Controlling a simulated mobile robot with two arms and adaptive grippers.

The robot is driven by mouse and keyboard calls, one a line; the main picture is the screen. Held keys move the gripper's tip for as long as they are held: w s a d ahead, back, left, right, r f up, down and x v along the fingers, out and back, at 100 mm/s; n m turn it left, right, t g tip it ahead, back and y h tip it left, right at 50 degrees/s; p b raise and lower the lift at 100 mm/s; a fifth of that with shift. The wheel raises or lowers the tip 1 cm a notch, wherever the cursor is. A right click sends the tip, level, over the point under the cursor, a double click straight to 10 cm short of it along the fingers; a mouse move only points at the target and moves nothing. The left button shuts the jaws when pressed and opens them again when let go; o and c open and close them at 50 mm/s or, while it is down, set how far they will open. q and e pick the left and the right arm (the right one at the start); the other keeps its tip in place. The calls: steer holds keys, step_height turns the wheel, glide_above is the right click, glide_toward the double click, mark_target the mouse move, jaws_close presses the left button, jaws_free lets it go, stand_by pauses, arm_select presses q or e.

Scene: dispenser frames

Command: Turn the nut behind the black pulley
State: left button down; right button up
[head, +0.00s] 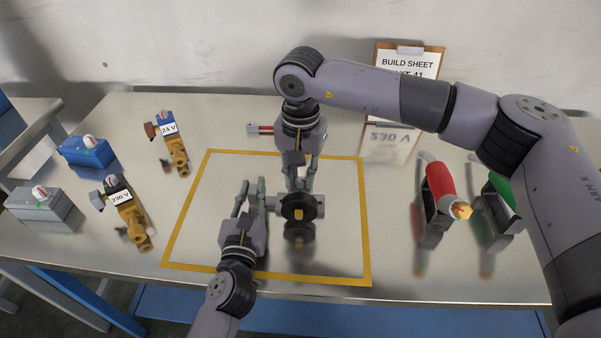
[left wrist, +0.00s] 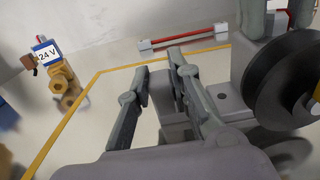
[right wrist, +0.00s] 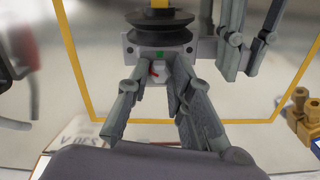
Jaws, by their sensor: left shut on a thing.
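The black pulley (head: 299,207) stands on a grey block inside the yellow outline, with a yellow piece at its centre. The block's flange (right wrist: 196,50) shows behind the pulley in the right wrist view. A pale nut (right wrist: 158,73) with a red mark sits there, under a green mark. My right gripper (head: 300,178) reaches in from behind; its fingers stand apart on either side of the nut, and contact is unclear. My left gripper (head: 247,195) is left of the pulley, shut on a grey part of the block (left wrist: 168,110). The nut is hidden in the head view.
A 24 V valve (head: 174,145), a 230 V valve (head: 127,210) and blue (head: 86,152) and grey (head: 42,205) boxes lie left. A red bottle-like tool (head: 439,182) and a green one (head: 503,190) stand right. A build sheet (head: 408,62) leans at the back.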

jaws_close()
steer(key=shift+m, duration=0.4)
steer(key=m, duration=1.1)
steer(key=shift+a, duration=0.1)
stand_by(0.5)
steer(key=o, duration=0.5)
jaws_free()
steer(key=shift+o, duration=0.2)
